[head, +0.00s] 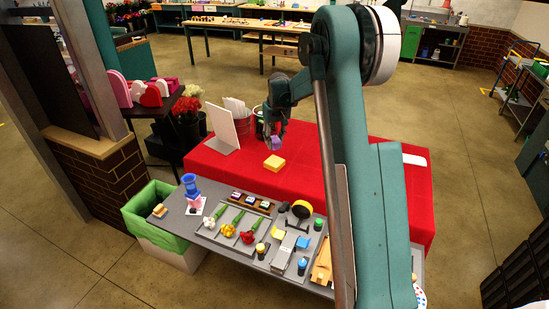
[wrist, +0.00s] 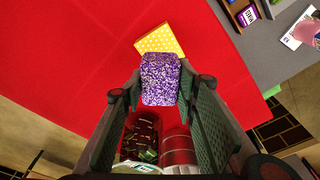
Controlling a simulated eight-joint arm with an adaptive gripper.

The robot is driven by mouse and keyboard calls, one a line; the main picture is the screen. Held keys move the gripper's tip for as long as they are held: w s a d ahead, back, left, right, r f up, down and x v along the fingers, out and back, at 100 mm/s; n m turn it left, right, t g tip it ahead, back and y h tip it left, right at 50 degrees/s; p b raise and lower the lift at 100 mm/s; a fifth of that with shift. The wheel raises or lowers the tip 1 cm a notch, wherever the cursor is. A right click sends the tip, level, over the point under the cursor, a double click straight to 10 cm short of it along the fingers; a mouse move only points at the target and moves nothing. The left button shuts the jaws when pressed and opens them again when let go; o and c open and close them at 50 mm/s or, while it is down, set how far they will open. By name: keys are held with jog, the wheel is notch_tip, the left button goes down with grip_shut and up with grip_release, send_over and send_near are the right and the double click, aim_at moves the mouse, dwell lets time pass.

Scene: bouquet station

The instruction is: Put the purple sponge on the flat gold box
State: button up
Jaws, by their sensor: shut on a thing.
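The purple sponge (wrist: 160,78) is speckled with white and sits between my gripper's fingertips in the wrist view. My gripper (head: 273,134) is shut on it and holds it above the red table in the head view, where the sponge (head: 274,142) shows small and partly covered by the fingers. The flat gold box (head: 274,162) lies on the red cloth just below the sponge in the head view. In the wrist view the gold box (wrist: 160,40) has white dots, and the sponge covers part of it.
The red cloth (head: 230,167) is mostly bare around the box. A white board (head: 222,128) stands at its left. A grey workbench (head: 185,222) with flowers, ribbons and tools lies in front. Buckets (head: 242,127) stand behind the cloth.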

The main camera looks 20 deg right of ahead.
aim_at(276, 140)
jog(key=shift+f, duration=2.4)
jog(key=shift+f, duration=1.9)
jog(key=shift+f, duration=0.2)
jog(key=o, duration=0.8)
jog(key=shift+r, duration=0.1)
jog(key=shift+r, duration=0.1)
jog(key=r, duration=0.4)
jog(key=s+r, duration=0.1)
jog(key=r, duration=0.7)
jog(key=shift+s, duration=0.4)
